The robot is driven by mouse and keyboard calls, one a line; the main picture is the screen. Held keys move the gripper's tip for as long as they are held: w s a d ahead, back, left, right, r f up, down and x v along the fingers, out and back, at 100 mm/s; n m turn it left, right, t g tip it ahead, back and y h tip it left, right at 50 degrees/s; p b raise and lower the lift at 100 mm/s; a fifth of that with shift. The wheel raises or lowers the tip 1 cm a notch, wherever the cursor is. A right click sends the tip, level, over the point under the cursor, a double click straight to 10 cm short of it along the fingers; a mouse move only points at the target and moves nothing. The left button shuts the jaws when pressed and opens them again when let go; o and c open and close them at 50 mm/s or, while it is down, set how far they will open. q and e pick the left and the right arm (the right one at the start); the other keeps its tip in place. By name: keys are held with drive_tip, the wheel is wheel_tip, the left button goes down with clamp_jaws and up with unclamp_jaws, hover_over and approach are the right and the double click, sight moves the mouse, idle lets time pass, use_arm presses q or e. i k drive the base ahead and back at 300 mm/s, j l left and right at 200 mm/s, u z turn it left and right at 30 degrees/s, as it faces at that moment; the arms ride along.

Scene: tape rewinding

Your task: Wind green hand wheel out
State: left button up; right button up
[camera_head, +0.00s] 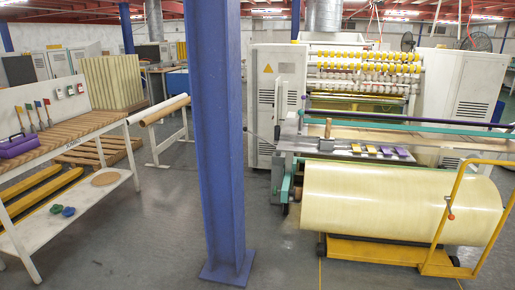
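A small round green item (55,209), possibly a hand wheel, lies on the white lower shelf (90,205) of the bench at the left. A similar small blue item (69,212) lies beside it. They are too small to tell their exact shape. The winding machine (365,90) stands at the right, with a green part (286,186) low at its left front end; I cannot tell whether a wheel is on it. A large cream roll (400,203) lies in front of the machine. Neither of my grippers is in view.
A blue steel column (217,130) stands in the middle foreground. A yellow trolley (375,250) is under the roll, its handle frame at the right. A purple toolbox (20,145) sits on the left bench. Grey floor (165,230) is clear between bench and column.

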sight(276, 191)
drive_tip(key=i+l, duration=0.2)
drive_tip(key=i, duration=0.4)
drive_tip(key=i+l+z, duration=0.15)
drive_tip(key=i, duration=0.45)
drive_tip(key=i+j+u, duration=0.15)
drive_tip(key=i+u, duration=0.2)
drive_tip(key=u, duration=0.15)
drive_tip(key=i+u, duration=0.45)
drive_tip(key=i+l+u, duration=0.15)
drive_tip(key=i+u, duration=0.15)
drive_tip(key=u, duration=0.2)
drive_tip(key=i+j+u, duration=0.1)
drive_tip(key=i, duration=0.7)
drive_tip(key=i+j+z, duration=0.2)
drive_tip(key=z, duration=0.25)
drive_tip(key=i+j+z, duration=0.3)
drive_tip(key=z, duration=0.15)
drive_tip(key=i+j+z, duration=0.2)
drive_tip(key=j+z, duration=0.3)
drive_tip(key=i+j+z, duration=0.2)
drive_tip(key=z, duration=0.3)
drive_tip(key=i+j+z, duration=0.25)
drive_tip(key=z, duration=0.25)
drive_tip(key=i+j+z, duration=0.1)
drive_tip(key=j+z, duration=0.9)
drive_tip(key=k, duration=0.95)
